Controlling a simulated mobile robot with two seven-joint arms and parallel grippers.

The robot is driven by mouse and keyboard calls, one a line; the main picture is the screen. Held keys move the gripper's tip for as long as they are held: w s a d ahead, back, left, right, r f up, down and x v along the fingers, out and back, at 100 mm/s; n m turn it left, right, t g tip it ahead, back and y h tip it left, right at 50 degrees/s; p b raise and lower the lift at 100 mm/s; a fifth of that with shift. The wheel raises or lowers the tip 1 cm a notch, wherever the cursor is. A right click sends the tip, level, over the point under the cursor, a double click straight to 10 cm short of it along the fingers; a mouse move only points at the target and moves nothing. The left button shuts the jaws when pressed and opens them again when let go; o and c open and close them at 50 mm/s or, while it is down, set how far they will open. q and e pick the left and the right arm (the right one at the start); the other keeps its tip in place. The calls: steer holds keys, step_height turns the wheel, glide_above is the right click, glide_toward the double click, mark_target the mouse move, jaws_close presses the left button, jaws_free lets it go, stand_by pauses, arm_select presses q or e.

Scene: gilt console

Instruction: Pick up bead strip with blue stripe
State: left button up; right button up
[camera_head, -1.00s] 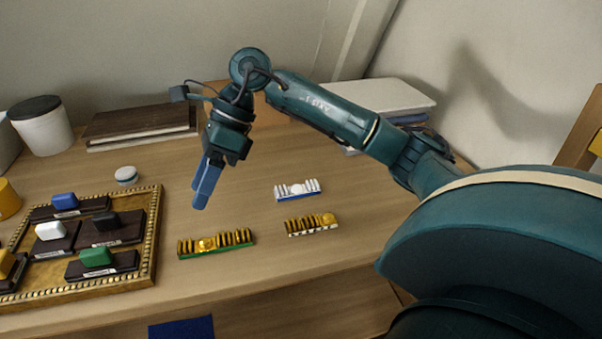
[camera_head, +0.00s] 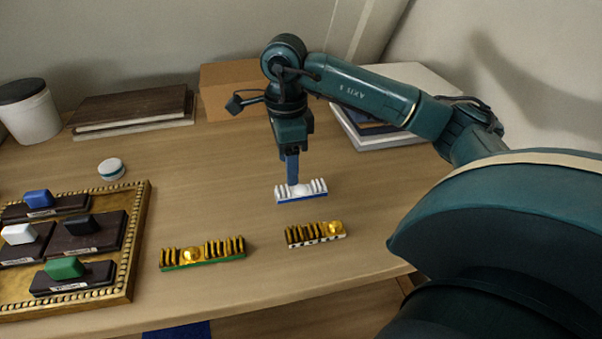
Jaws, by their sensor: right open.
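The bead strip with the blue stripe (camera_head: 312,191) lies on the wooden table, white on top with a blue edge along its front. My right gripper (camera_head: 292,182) points down at it, with its blue fingers just behind or over the strip's middle. The fingers overlap in this view, so the gap between them does not show; the gripper is open. I cannot tell whether the fingers touch the strip. My left gripper is not in view.
A gold strip with a green stripe (camera_head: 203,253) and a gold strip with a checkered edge (camera_head: 316,234) lie nearer the front. A gilt-framed tray (camera_head: 139,219) with colored-handled blocks stands left. A box (camera_head: 228,92) and books (camera_head: 135,108) stand behind.

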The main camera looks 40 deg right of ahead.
steer(key=f, duration=0.6)
steer(key=shift+d+f, duration=0.25)
steer(key=c, duration=1.1)
steer(key=shift+r, duration=0.1)
step_height(320, 180, up, 10)
